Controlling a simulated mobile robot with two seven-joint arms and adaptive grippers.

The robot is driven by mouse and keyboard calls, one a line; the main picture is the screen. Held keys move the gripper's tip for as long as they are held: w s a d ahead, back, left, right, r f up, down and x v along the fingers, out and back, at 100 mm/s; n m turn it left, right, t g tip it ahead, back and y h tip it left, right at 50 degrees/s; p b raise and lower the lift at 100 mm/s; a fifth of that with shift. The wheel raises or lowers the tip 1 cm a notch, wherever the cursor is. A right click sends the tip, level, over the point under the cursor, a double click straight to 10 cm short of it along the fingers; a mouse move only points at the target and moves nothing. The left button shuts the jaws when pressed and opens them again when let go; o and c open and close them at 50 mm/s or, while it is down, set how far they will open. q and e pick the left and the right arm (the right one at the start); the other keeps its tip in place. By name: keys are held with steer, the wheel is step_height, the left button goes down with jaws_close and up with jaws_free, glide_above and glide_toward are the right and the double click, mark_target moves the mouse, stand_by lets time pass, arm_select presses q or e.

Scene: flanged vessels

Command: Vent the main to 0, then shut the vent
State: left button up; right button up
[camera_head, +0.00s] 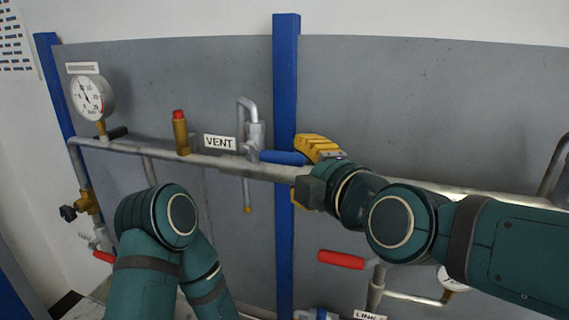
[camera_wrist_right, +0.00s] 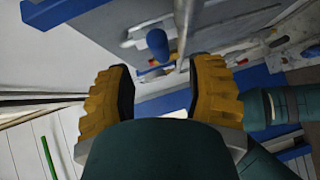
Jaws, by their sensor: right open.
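The vent valve (camera_head: 256,136), with a hooked grey pipe above it, rises from the main pipe (camera_head: 215,160) beside a white VENT label (camera_head: 220,142). Its blue handle (camera_head: 281,157) points right, roughly along the main and across the upright vent line. The pressure gauge (camera_head: 90,97) is at the left end; its needle points up and slightly left, and its figures are too small to read surely. My right gripper (camera_head: 307,170) is open just right of the handle's tip. In the right wrist view, the handle (camera_wrist_right: 157,44) shows beyond and between the yellow fingers (camera_wrist_right: 160,85), apart from them. My left gripper is out of view.
A blue post (camera_head: 285,80) stands behind the handle. A brass fitting with a red cap (camera_head: 181,133) is on the main. A red handle (camera_head: 340,260) lies below my right arm, near a second gauge (camera_head: 452,280). Another red handle (camera_head: 103,257) is at lower left.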

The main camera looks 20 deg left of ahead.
mark_target(289, 160)
steer(key=x, duration=0.6)
steer(key=shift+w+a+b, duration=0.15)
steer(key=shift+w+b, duration=0.05)
steer(key=shift+b, duration=0.15)
jaws_close()
